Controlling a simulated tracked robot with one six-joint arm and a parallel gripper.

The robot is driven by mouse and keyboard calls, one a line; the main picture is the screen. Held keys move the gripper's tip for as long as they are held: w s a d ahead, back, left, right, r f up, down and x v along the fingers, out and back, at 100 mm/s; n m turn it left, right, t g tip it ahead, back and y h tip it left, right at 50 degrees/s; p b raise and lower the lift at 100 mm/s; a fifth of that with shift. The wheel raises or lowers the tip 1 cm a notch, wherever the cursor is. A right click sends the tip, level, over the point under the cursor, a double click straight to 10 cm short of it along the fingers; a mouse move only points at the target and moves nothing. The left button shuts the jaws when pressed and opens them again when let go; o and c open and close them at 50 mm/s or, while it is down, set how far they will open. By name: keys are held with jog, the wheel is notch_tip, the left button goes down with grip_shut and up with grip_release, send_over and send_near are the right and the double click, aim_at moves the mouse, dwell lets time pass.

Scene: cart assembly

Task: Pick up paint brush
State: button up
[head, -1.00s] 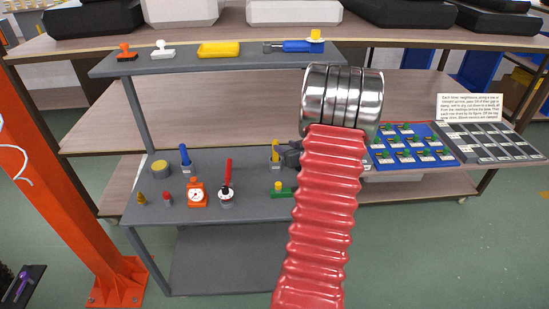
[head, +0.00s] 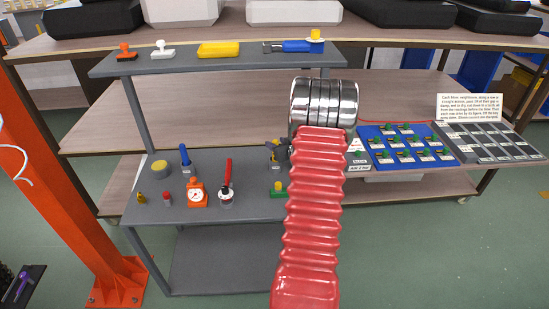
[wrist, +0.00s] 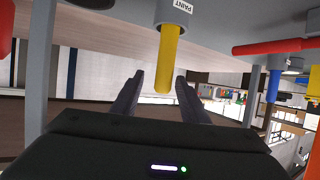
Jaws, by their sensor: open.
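The paint brush shows in the wrist view as a yellow handle (wrist: 171,50) sticking out of a grey holder (wrist: 174,11) marked PAINT. My gripper (wrist: 159,76) is open, and its two dark fingers lie either side of the handle's free end, with a gap to the left finger. I cannot tell whether the right finger touches it. In the head view my gripper (head: 279,152) is over the right part of the middle grey shelf, partly behind my red arm. The brush there is mostly hidden by the gripper.
The middle shelf (head: 235,207) also holds a blue-handled tool (head: 185,155), a red-handled tool (head: 228,172), an orange gauge (head: 197,194) and a green-and-yellow piece (head: 278,188). The upper grey shelf (head: 250,60) lies above. A blue board (head: 405,147) is to the right.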

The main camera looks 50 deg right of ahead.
jog(key=x, duration=0.5)
jog(key=shift+a+f, duration=0.2)
jog(key=shift+f, duration=0.1)
jog(key=shift+c, duration=0.3)
grip_shut()
